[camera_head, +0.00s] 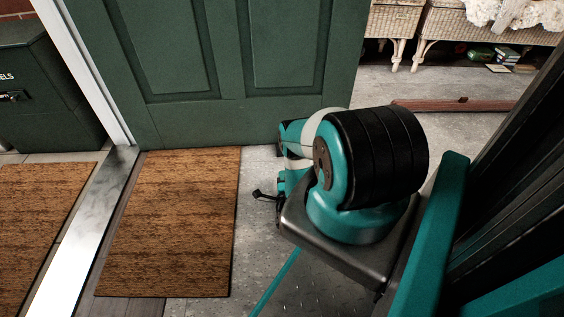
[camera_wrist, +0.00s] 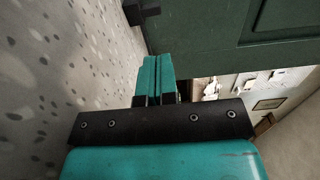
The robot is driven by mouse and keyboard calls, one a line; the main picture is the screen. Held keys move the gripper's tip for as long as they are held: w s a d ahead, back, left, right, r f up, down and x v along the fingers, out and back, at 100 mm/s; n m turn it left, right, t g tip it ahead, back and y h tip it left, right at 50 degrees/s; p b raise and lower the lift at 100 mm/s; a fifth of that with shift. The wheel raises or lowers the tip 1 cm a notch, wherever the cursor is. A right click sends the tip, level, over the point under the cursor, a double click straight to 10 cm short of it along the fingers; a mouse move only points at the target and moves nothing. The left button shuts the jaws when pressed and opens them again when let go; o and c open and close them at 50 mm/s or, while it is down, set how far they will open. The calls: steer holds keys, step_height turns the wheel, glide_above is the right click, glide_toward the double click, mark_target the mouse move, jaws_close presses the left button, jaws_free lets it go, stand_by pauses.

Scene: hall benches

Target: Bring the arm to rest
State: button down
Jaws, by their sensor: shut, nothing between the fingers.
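My arm (camera_head: 372,165), teal with a black ribbed joint, is folded in front of my body in the head view. Its far links reach toward the foot of the green door (camera_head: 190,70). My gripper (camera_wrist: 158,62) shows in the wrist view with its two teal fingers pressed together and nothing between them. The door (camera_wrist: 225,30) fills the upper part of that view, beyond the fingertips. I cannot tell the exact gap between the fingers and the door. In the head view the fingers are not clearly visible.
Two brown mats (camera_head: 170,220) lie either side of a metal threshold strip (camera_head: 85,230). A dark green box (camera_head: 50,95) stands at the left. Wicker benches (camera_head: 480,22) stand at the back right, with books (camera_head: 506,56) beneath. Speckled grey floor (camera_head: 255,225) is bare beside the mat.

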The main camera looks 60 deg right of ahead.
steer(key=shift+s+a, duration=0.25)
steer(key=shift+a, duration=0.1)
